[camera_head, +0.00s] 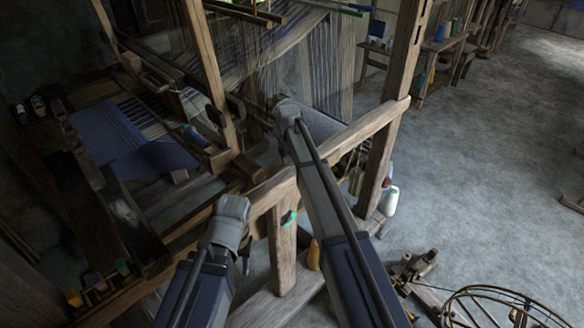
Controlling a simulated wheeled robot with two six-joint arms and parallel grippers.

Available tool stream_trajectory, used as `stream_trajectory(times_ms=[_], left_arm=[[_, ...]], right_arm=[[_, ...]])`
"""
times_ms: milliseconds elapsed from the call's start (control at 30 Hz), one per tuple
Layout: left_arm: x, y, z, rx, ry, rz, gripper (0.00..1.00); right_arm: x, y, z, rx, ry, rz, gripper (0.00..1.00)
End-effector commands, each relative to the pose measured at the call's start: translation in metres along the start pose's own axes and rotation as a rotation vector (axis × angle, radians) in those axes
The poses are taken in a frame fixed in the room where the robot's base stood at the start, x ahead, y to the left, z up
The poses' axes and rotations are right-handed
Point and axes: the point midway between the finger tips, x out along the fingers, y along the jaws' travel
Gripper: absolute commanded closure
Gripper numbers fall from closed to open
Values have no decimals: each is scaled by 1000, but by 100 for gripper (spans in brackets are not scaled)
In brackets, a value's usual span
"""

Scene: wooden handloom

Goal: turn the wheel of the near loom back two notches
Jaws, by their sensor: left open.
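The near loom is a dark wooden frame; its front rail (330,150) crosses the middle of the view, with blue and white cloth (125,140) at the left. I cannot make out the loom's wheel for certain; the parts around the beam behind my arms are dark and partly covered. My left gripper (245,264) hangs below its grey wrist, in front of the loom's lower frame. It is small and dark here, open, with nothing seen between its fingers. My right arm reaches up over the front rail, and its gripper is hidden beyond the wrist.
A thin-rimmed spoked wheel (500,306) stands on the floor at the lower right, apart from the loom. A white bottle-shaped cone (390,201) is beside the loom post (385,150). Small coloured spools (97,281) lie at the lower left. The grey floor at the right is mostly clear.

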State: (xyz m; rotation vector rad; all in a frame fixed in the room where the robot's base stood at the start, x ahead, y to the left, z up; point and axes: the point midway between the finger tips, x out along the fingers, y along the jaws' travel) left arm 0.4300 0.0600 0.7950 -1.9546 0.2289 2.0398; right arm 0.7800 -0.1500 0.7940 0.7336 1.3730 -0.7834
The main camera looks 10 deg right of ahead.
Motion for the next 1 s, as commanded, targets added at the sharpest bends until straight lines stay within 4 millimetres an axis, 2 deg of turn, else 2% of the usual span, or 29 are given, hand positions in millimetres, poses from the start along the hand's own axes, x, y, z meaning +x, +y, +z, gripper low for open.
stream_trajectory(times_ms=[33, 200, 833, 933, 1000], left_arm=[[-15, -1, 1, 0, 0, 0, 53], [-33, -3, 2, -1, 0, 0, 53], [-39, -4, 2, -1, 0, 0, 53], [-52, -5, 3, -1, 0, 0, 53], [-68, -6, 4, -1, 0, 0, 53]], right_arm=[[-15, 0, 0, 0, 0, 0, 26], [-34, 0, 0, 0, 0, 0, 26], [-39, 0, 0, 0, 0, 0, 26], [-52, 0, 1, 0, 0, 0, 26], [-68, 0, 2, 0, 0, 0, 26]])
